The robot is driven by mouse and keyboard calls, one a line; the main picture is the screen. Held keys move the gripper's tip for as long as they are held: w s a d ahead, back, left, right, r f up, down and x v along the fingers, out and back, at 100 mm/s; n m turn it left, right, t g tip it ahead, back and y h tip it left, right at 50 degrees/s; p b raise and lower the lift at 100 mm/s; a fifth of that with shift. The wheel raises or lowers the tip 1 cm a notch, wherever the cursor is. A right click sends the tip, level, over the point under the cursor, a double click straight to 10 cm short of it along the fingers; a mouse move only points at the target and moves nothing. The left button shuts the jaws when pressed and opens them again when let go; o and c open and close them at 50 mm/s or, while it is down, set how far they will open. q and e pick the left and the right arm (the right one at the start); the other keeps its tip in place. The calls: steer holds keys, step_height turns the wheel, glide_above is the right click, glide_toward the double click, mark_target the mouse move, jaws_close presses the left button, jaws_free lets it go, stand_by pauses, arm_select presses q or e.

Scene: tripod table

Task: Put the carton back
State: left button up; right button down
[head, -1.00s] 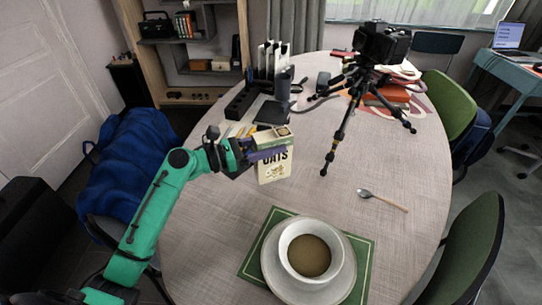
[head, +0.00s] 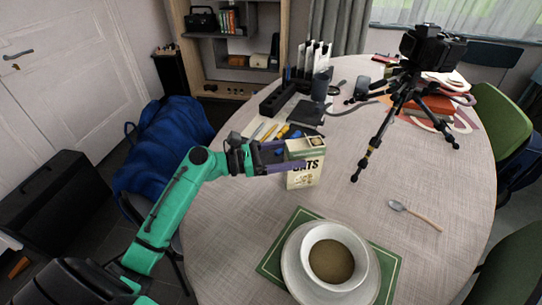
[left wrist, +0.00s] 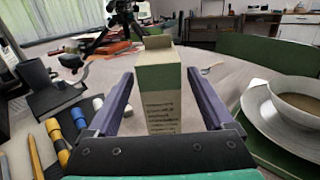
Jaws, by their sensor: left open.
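In the left wrist view the carton (left wrist: 158,92) stands straight ahead, between the lines of the two fingers. My left gripper (head: 277,157) is open at the carton's left side, its purple fingers pointing at it. In the left wrist view the open gripper (left wrist: 160,82) has a finger on each side of the carton, with gaps visible. I cannot tell how far the tips reach along its sides. My right gripper is not in view.
A bowl (head: 307,247) of brown liquid sits on a plate over a green mat (head: 270,262) in front. A spoon (head: 415,214) lies to the right. A camera tripod (head: 372,143) stands behind right. Pens, a notebook (head: 306,113) and a dark organizer (head: 275,101) lie behind.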

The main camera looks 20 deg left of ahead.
arm_select(q)
steer(key=v, duration=0.8)
steer(key=shift+s+a+b, duration=0.2)
steer(key=shift+a+b, duration=0.05)
steer(key=shift+b, duration=0.05)
steer(key=shift+r, duration=0.15)
